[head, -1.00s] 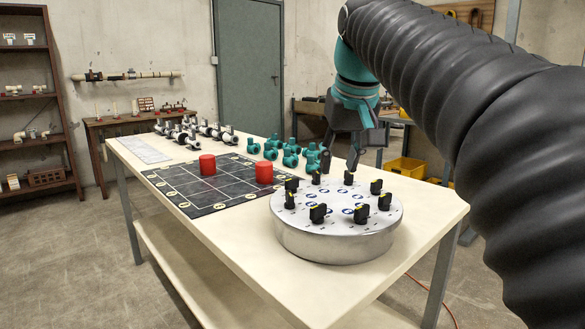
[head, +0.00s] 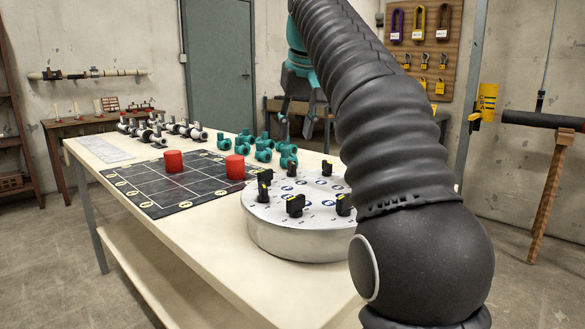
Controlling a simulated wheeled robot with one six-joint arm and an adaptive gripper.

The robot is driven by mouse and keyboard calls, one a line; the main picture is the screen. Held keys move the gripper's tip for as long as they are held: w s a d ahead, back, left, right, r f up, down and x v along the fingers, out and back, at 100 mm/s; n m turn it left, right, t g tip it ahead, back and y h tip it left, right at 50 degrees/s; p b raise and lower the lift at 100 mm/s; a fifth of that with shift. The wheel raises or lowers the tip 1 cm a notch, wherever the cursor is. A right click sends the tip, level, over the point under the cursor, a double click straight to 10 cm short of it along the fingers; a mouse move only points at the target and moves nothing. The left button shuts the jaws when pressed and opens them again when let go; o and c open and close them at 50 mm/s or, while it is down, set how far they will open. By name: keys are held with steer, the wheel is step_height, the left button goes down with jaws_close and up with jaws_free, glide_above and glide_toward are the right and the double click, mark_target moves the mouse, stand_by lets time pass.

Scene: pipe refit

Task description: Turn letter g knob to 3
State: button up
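A round silver dial plate (head: 300,240) stands on the near right part of the table, with several black knobs with yellow marks on its top. One knob (head: 295,205) is at the front, one (head: 264,190) at the left, one (head: 327,168) at the back. Letters and numbers are too small to read, so I cannot tell which knob is g. My gripper (head: 296,133) hangs behind and above the plate's far edge, fingers pointing down and apart, with nothing seen between them. My arm hides the plate's right side and any knobs there.
A black grid mat (head: 150,190) with two red cylinders (head: 174,161) (head: 235,167) lies left of the plate. Several teal pipe fittings (head: 263,150) stand behind it, near my gripper. White-and-black pipe parts (head: 160,132) are farther back. The table's front left strip (head: 200,232) is clear.

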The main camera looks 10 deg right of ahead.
mark_target(292, 162)
steer(key=b+x, duration=0.2)
steer(key=x, duration=0.6)
steer(key=shift+b, duration=0.4)
jaws_close()
